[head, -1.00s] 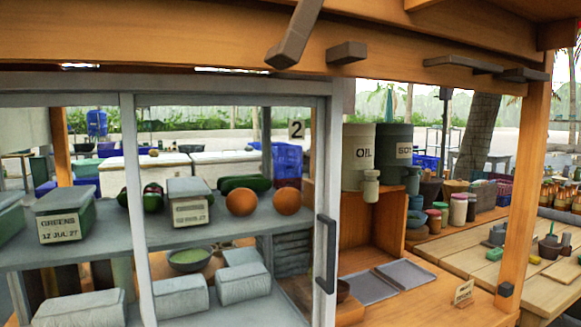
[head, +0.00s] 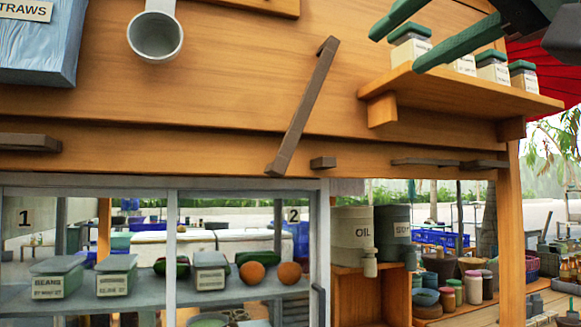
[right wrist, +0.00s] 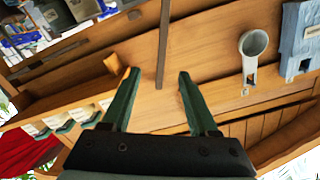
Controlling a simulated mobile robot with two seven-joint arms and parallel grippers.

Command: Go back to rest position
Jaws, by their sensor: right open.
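My right gripper (head: 395,50) comes in at the top right of the head view. Its two green fingers are apart, with nothing between them. It is raised in front of the wooden upper panel (head: 230,80), near the shelf of small labelled jars. In the right wrist view the open fingers (right wrist: 158,75) show against the tilted wood panel, with a dark bar behind the gap. My left gripper is not in view. I cannot make out a clay mortar with certainty.
A wooden shelf (head: 470,88) with several jars is close to my right gripper. A grey cup (head: 155,36) hangs on the panel beside a blue box (head: 38,45). Below, a glass-fronted cabinet (head: 172,255) holds boxes and produce. An oil container (head: 352,240) stands to its right.

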